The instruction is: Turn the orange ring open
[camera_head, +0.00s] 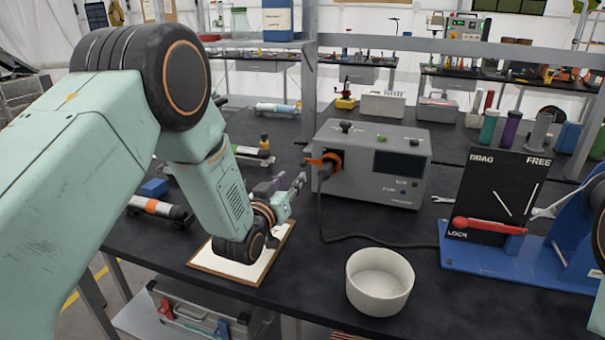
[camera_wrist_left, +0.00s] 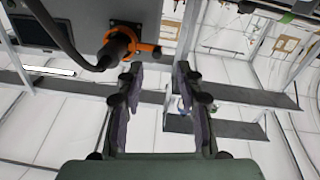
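The orange ring (camera_head: 327,160) sits around the socket on the left part of the front of a grey box (camera_head: 408,183). A black plug with a cable sits in it. In the left wrist view the orange ring (camera_wrist_left: 140,48) shows at the upper middle, with a tab to one side and the black plug (camera_wrist_left: 115,50) in it. My left gripper (camera_head: 300,180) is a little left of and in front of the ring. In the left wrist view the left gripper (camera_wrist_left: 158,82) is open, its fingers apart with nothing between them. My right gripper is not in view.
A black cable (camera_head: 345,238) runs from the plug over the dark bench. A white bowl (camera_head: 380,282) stands in front of the box. A blue stand with a black panel (camera_head: 495,190) and red lever is at right. A clipboard (camera_head: 208,262) lies below my left arm.

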